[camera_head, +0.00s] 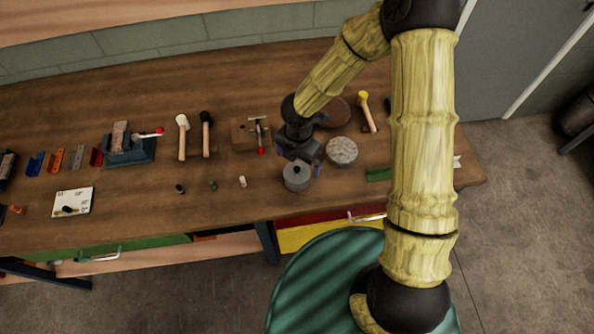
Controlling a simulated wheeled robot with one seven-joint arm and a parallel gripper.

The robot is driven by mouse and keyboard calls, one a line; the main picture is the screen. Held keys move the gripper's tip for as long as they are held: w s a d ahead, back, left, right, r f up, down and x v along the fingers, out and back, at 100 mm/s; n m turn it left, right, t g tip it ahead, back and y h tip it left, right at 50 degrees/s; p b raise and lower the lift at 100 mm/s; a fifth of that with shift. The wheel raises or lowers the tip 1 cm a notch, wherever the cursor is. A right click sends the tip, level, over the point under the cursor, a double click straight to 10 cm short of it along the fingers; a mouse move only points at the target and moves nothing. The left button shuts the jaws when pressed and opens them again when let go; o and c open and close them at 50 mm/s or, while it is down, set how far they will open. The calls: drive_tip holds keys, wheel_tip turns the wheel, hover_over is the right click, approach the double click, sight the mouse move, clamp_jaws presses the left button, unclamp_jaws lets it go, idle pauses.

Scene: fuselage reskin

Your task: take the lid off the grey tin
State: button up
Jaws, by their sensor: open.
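The grey tin (296,182) stands upright on the wooden bench near its front edge, right of the middle of the picture. Its round lid (297,170) is on top, with a small dark knob at the centre. My gripper (299,160) is open at the tin, just behind and over the lid, pointing down. One finger shows at the right of the lid. The other is partly hidden, and I cannot tell whether either finger touches the lid.
A round speckled grey disc (341,151) lies close right of the tin. A small white cylinder (242,181) stands to its left. A wooden block with a red-tipped tool (246,134) sits behind left, and a yellow-headed mallet (367,112) behind right.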

sight(297, 168)
drive_tip(key=f, duration=0.5)
drive_tip(key=shift+w+a, duration=0.15)
drive_tip(key=shift+w, duration=0.1)
drive_tip(key=c, duration=1.1)
